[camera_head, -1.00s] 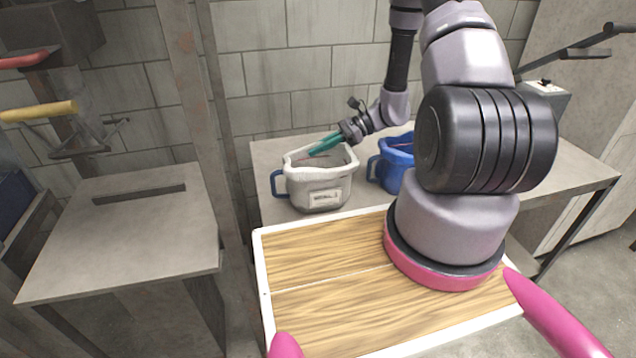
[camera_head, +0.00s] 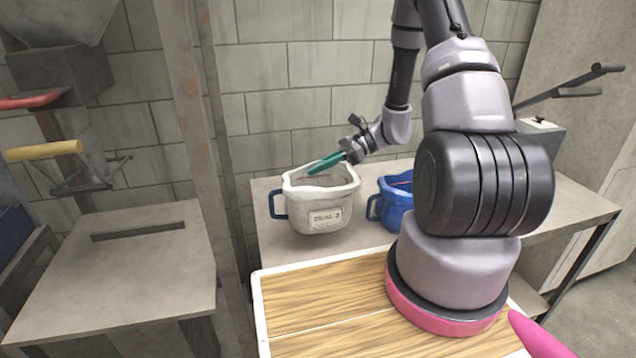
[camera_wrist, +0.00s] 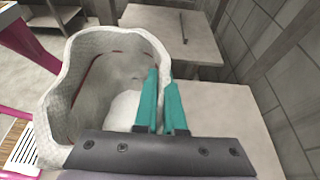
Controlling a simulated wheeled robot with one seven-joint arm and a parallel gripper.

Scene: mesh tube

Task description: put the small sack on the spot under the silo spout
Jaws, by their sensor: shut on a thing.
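The sack (camera_head: 318,207) is off-white with a blue side handle and a printed label on its front. My gripper (camera_head: 325,163) has teal fingers shut on its upper wall, and the sack is upright, a little above the grey bench. In the wrist view the fingers (camera_wrist: 163,100) pinch the right side of the rim of the sack (camera_wrist: 60,105), with pale contents inside. A grey silo with a box-shaped spout (camera_head: 60,75) is at the upper left. Below it and to its right stands a grey table (camera_head: 110,270) with a dark slot; no marked spot is clear.
A blue sack (camera_head: 395,205) stands on the bench (camera_head: 275,240), right of the held sack and partly behind my arm. A rusty post (camera_head: 190,120) rises between table and bench. Red and yellow handles (camera_head: 45,150) stick out below the spout. My wooden tray is in front.

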